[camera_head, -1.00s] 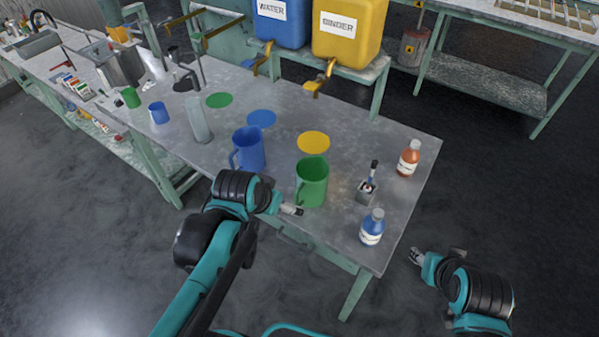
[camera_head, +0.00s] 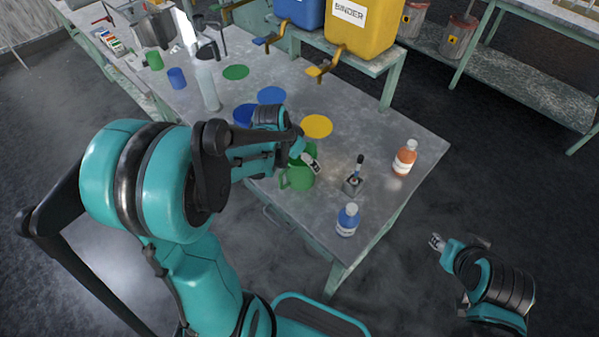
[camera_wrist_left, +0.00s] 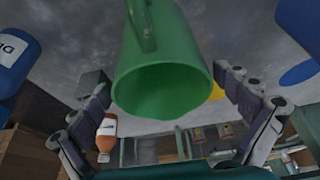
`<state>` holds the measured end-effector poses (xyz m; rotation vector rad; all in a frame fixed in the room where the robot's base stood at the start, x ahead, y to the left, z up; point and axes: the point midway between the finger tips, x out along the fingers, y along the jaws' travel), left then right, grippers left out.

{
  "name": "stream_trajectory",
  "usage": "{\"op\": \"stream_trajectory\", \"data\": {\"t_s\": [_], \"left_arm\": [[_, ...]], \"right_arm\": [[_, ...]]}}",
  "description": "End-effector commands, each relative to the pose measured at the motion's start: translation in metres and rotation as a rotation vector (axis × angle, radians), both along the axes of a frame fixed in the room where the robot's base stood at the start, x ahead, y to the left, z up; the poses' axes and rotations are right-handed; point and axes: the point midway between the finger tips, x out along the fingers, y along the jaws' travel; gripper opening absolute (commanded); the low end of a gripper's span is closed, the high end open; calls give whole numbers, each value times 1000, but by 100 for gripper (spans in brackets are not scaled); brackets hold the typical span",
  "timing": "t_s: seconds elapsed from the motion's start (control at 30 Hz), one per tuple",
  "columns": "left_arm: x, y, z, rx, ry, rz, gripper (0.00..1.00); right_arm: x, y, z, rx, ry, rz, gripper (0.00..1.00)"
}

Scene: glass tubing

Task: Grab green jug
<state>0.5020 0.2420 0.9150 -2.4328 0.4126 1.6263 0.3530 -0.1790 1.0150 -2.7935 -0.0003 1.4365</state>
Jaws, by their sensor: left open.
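The green jug (camera_head: 297,179) stands on the grey table near its front edge, its handle toward the left. My left gripper (camera_head: 310,161) is at the jug's upper part, and the arm hides some of it. In the left wrist view the jug (camera_wrist_left: 165,60) shows its open mouth and handle, and lies between the two spread fingers of my left gripper (camera_wrist_left: 158,85). I see no clear finger contact. My right gripper (camera_head: 436,242) is off the table's right side, empty; its opening is too small to tell.
The blue jug (camera_head: 242,114) stands left of the green jug, partly behind my left arm. A blue bottle (camera_head: 347,220), a small metal holder (camera_head: 352,186) and an orange bottle (camera_head: 405,157) stand to the right. A yellow disc (camera_head: 317,126) lies behind.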

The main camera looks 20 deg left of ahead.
Motion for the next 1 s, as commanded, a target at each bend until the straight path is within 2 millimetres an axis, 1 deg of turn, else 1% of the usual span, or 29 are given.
{"op": "stream_trajectory", "data": {"t_s": [0.03,0.13,0.2,0.4,0.47,0.5,0.6,0.87,1.0], "left_arm": [[3,-1,-14,0,0,-1,100],[8,-2,-26,0,0,-1,100],[10,-3,-30,0,0,-1,100],[10,-3,-28,1,0,0,100],[10,-3,-28,1,0,0,84],[10,-3,-28,1,0,0,74],[10,-3,-28,1,0,0,51],[10,-3,-28,1,-1,0,51],[10,-3,-23,1,-1,0,51]], "right_arm": [[0,0,-10,0,0,0,40],[0,0,-16,0,0,0,40],[0,0,-17,0,0,0,40],[0,0,-15,0,0,0,40],[0,0,-15,0,0,0,40],[0,0,-15,0,0,0,40],[0,0,-15,0,0,0,40],[0,0,-15,0,0,0,40],[0,0,-13,0,0,0,40]]}}
